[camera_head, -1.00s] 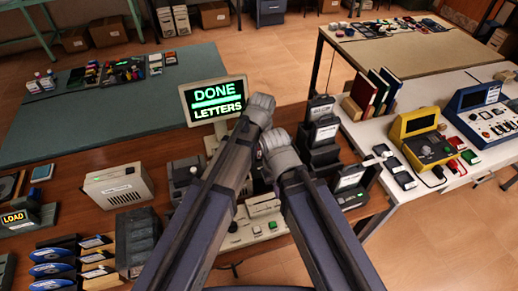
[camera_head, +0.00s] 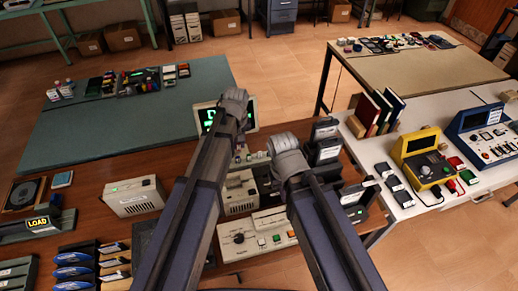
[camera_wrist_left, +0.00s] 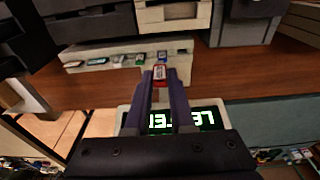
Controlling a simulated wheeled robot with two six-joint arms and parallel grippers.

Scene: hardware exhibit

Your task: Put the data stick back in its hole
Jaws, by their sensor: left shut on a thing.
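In the left wrist view, my left gripper (camera_wrist_left: 161,80) is shut on a small red and white data stick (camera_wrist_left: 160,72). The stick is in front of a long pale rack (camera_wrist_left: 205,50), where several sticks with coloured ends stand in a row. I cannot tell whether the held stick touches the rack, and its hole is not clear. In the head view, part of the row of sticks (camera_head: 250,157) shows between my arms. My forearms hide the left gripper there, and my right gripper does not show.
A lit screen (camera_head: 252,112) stands behind the rack, partly covered by my left arm. A cream box (camera_head: 135,196) is at left, and a cream control panel (camera_head: 255,235) is in front. Dark units (camera_head: 325,145) stand at right. The green mat (camera_head: 120,125) has free room.

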